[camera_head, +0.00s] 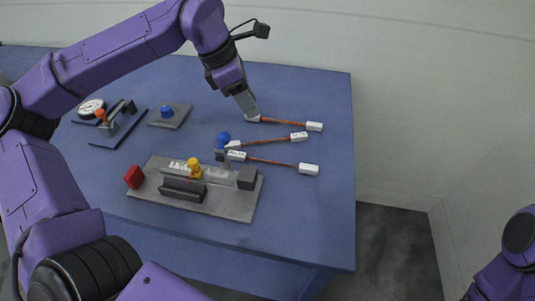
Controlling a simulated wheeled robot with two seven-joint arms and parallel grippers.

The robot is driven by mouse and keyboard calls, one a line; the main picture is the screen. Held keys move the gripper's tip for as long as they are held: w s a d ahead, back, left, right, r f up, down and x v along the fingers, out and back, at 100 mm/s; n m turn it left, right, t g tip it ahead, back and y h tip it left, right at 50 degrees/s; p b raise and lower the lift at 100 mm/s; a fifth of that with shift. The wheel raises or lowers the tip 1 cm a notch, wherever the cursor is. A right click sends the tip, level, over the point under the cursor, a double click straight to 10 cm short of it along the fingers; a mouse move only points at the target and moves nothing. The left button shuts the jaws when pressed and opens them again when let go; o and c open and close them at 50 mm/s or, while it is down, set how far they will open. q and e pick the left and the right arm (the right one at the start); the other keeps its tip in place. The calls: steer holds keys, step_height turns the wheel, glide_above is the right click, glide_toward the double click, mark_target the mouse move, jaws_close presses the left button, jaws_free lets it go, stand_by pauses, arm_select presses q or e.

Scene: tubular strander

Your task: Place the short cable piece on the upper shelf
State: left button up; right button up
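Three cable pieces with white end blocks and reddish-brown middles lie on the blue table: a far one (285,121), a middle one (270,141) and a near one (270,161). They look close in length, so I cannot tell surely which is the short one. My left gripper (249,110) points down at the left end of the far cable piece, over or beside its white block. Its fingers look close together, but whether they hold the block is unclear. My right gripper is out of view; only part of that arm shows at lower right. No upper shelf is identifiable.
A grey fixture plate (225,204) with dark blocks, a yellow knob and a red block (134,177) stands in front. A lever and gauge unit (118,127) is at left. The table's right side (335,190) is clear.

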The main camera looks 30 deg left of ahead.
mark_target(265, 140)
arm_select(q)
steer(key=x, duration=0.4)
steer(key=a+x, duration=0.1)
steer(key=x, duration=0.6)
steer(key=shift+s+a+f, duration=0.15)
steer(key=shift+s+f, duration=0.05)
steer(key=shift+f, duration=0.5)
jaws_close()
